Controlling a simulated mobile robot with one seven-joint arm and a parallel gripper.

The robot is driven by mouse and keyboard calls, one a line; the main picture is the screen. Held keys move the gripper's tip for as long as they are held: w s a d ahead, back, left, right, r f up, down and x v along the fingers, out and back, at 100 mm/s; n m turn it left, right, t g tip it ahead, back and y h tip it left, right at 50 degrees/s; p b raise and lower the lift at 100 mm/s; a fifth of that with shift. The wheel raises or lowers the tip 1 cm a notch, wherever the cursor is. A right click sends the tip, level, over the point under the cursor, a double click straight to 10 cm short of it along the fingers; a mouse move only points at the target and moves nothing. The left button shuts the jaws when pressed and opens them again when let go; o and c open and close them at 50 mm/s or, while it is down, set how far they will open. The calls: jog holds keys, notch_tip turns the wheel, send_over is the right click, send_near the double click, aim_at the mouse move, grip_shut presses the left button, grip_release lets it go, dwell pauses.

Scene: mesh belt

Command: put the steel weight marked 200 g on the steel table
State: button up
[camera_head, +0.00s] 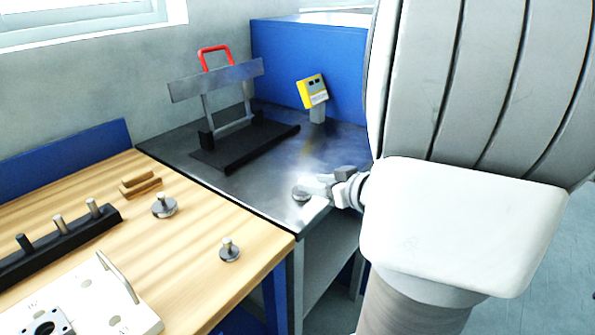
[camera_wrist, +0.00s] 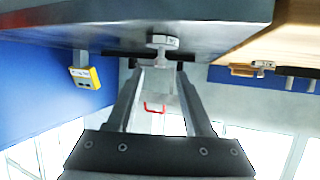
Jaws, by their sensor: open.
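A steel weight (camera_head: 300,194) with a round disc base stands on the steel table (camera_head: 255,187), near its front edge. It also shows in the wrist view (camera_wrist: 163,41), where the picture is upside down and its knob points down; the marking is not legible. My gripper (camera_head: 325,187) is beside this weight, low over the table. In the wrist view its two fingers (camera_wrist: 158,72) are apart, with the knob near their tips; I cannot tell whether they touch it. Two other knobbed weights, a larger one (camera_head: 163,207) and a smaller one (camera_head: 229,252), stand on the wooden table.
A black-based stand (camera_head: 243,143) with a red handle and a yellow device (camera_head: 312,91) are at the back of the steel table. The wooden table (camera_head: 190,240) holds a black peg rack (camera_head: 60,245), a wooden block (camera_head: 140,184) and a white plate (camera_head: 90,300).

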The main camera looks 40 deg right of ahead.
jog(key=v, duration=0.3)
jog(key=shift+s+p, duration=0.15)
jog(key=shift+p, duration=0.25)
